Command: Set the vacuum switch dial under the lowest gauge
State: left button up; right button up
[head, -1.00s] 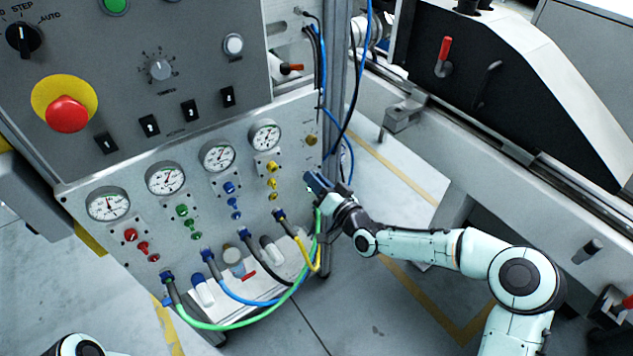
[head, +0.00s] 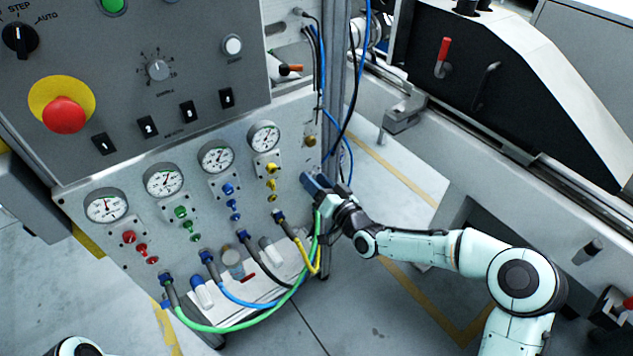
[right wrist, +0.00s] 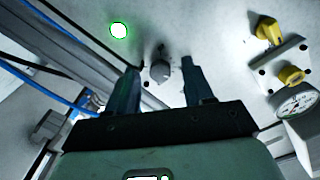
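Several round white gauges step down the grey panel from the right gauge (head: 264,136) to the lowest one (head: 106,205) at the left. Their readings are too small to tell. Under the lowest gauge sit a red knob (head: 129,237) and smaller red fittings (head: 145,250). My right gripper (head: 313,184) is at the panel's right edge, far right of the red column. In the right wrist view its fingers are open on either side of a small grey knob (right wrist: 160,71), with gaps visible. The head view does not show this knob clearly. My left gripper is out of view.
Yellow fittings (head: 271,183), blue fittings (head: 233,203) and green fittings (head: 187,223) sit under the other gauges. Hoses, including a green hose (head: 226,329), loop out in front of the lower panel. A metal post (head: 336,90) with cables stands beside the right edge.

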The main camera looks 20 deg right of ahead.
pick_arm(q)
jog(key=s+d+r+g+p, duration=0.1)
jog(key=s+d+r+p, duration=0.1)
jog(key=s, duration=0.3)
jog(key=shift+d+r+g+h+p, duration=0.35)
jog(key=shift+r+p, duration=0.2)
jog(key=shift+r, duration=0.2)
pick_arm(e)
jog(key=v, duration=1.3)
jog(key=shift+s, duration=0.2)
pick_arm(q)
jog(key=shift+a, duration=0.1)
